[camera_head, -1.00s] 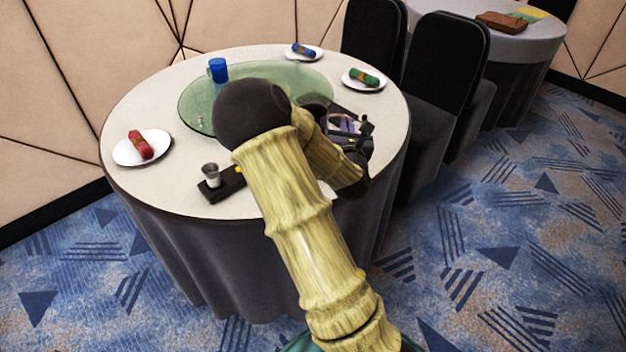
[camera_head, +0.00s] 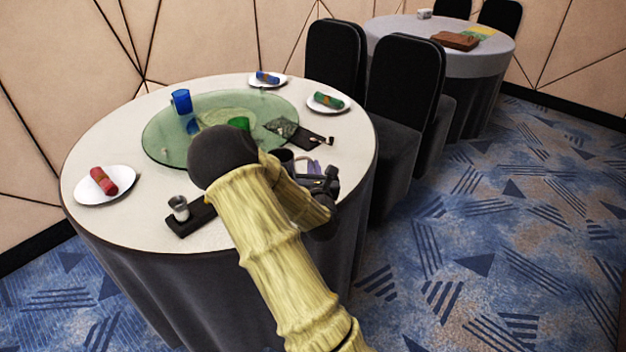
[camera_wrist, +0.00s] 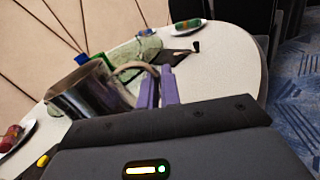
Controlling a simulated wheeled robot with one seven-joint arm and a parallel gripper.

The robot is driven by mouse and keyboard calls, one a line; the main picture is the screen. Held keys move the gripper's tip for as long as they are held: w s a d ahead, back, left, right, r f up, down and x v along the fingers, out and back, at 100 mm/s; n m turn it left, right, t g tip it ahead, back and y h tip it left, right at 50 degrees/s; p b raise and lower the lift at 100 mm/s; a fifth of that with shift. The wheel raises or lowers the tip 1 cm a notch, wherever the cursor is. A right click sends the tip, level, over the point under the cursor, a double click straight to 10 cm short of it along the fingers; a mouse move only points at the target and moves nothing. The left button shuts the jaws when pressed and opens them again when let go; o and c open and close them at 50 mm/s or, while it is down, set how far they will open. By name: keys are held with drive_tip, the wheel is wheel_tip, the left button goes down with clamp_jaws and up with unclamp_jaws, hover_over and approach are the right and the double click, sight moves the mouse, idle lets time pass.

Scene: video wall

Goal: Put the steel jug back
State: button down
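The steel jug (camera_wrist: 88,92) fills the left of the wrist view, shiny and open-topped, with a curved handle reaching right to my gripper (camera_wrist: 158,88). The two purple fingers are close together at this handle and look shut on it; the exact contact is partly hidden. In the head view only a dark part of the jug (camera_head: 284,157) shows beside my gripper (camera_head: 312,167), behind my arm. They are at the table's right side, seemingly above the top. The jug's base is hidden.
The round table (camera_head: 115,143) bears a green glass disc (camera_head: 165,145), a blue cup (camera_head: 181,101), a green cup (camera_head: 238,123), plates with rolled napkins, and a small metal cup (camera_head: 179,208) on a black tray (camera_head: 190,224). A dark mat (camera_head: 305,134) lies right. Black chairs (camera_head: 405,85) stand behind.

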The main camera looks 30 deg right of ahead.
wheel_tip(320, 180, down, 4)
drive_tip(key=shift+r+b, duration=0.1)
drive_tip(key=shift+b, duration=0.4)
drive_tip(key=c, duration=1.6)
unclamp_jaws()
drive_tip(key=v, duration=0.2)
drive_tip(key=p+v, duration=0.1)
drive_tip(key=v, duration=0.4)
drive_tip(key=shift+s+a+r, duration=0.1)
drive_tip(key=shift+s+r, duration=0.2)
drive_tip(key=p+v, duration=0.1)
drive_tip(key=p, duration=0.2)
drive_tip(key=p+v, duration=0.3)
drive_tip(key=p, duration=0.2)
drive_tip(key=shift+s+a+f+p, duration=0.1)
drive_tip(key=shift+s+f+p, duration=0.1)
drive_tip(key=shift+f+p, duration=0.1)
